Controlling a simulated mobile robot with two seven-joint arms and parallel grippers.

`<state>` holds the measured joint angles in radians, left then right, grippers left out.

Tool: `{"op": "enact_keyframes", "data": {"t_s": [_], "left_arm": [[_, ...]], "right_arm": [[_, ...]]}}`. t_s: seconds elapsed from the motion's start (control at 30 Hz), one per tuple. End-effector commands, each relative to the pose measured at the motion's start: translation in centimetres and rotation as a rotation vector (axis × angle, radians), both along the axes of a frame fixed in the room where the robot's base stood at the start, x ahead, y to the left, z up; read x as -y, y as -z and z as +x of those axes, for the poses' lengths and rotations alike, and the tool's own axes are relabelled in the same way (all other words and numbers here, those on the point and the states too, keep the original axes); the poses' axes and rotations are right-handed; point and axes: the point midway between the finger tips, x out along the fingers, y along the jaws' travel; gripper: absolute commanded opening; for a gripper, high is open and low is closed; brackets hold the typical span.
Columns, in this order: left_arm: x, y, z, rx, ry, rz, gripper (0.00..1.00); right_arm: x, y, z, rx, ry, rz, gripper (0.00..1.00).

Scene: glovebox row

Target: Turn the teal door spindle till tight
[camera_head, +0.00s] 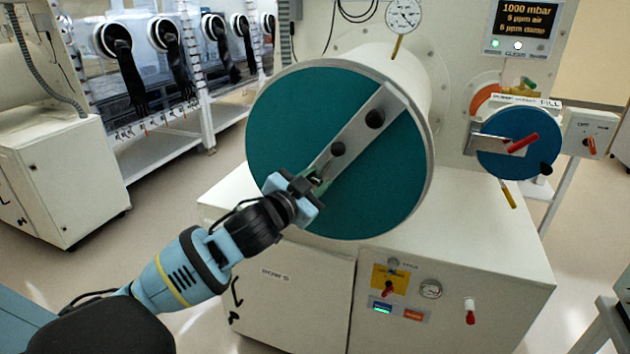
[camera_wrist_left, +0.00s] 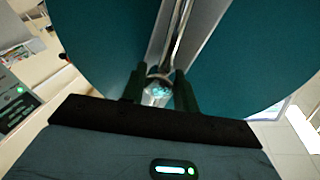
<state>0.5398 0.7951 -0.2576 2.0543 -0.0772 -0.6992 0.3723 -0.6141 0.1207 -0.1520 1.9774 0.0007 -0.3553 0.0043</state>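The round teal door (camera_head: 290,120) closes the end of a white cylinder in the head view. A pale metal bar (camera_head: 392,103) crosses it diagonally, with a black hub (camera_head: 338,149) at the middle and a black knob (camera_head: 375,119) toward the upper right. My left gripper (camera_head: 318,181) is at the bar's lower-left part, in front of the door. In the left wrist view, its dark green fingers (camera_wrist_left: 160,90) stand close on both sides of a shiny rounded end of the spindle handle (camera_wrist_left: 159,80), which fills the gap. The fingers partly hide this end. My right gripper is not in view.
A smaller blue door (camera_head: 510,158) with a red handle is at the right, beside a panel with a red switch (camera_head: 591,146). A screen (camera_head: 523,22) reads 1000 mbar. The white cabinet (camera_head: 480,262) stands below. Gloveboxes with black gloves (camera_head: 122,75) are at the left; floor between is clear.

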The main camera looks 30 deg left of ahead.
Motion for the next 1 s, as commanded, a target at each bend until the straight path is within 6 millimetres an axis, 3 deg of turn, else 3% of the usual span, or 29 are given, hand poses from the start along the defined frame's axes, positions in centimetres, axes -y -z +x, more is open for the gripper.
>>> {"op": "enact_keyframes", "data": {"t_s": [0.2, 0.43, 0.77, 1.0], "left_arm": [[0.0, 0.0, 0.0, 0.000, 0.001, 0.000, 0.28], [0.0, 0.0, 0.0, 0.000, 0.001, 0.000, 0.00], [0.0, 0.0, 0.0, 0.000, 0.000, 0.001, 0.00], [0.0, -0.1, 1.2, -0.007, -0.001, 0.028, 0.00]], "right_arm": [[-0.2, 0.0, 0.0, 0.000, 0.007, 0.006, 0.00], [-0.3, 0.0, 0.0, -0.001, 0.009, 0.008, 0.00], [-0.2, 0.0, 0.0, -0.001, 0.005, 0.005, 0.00], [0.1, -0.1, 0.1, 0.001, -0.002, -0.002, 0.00]]}}
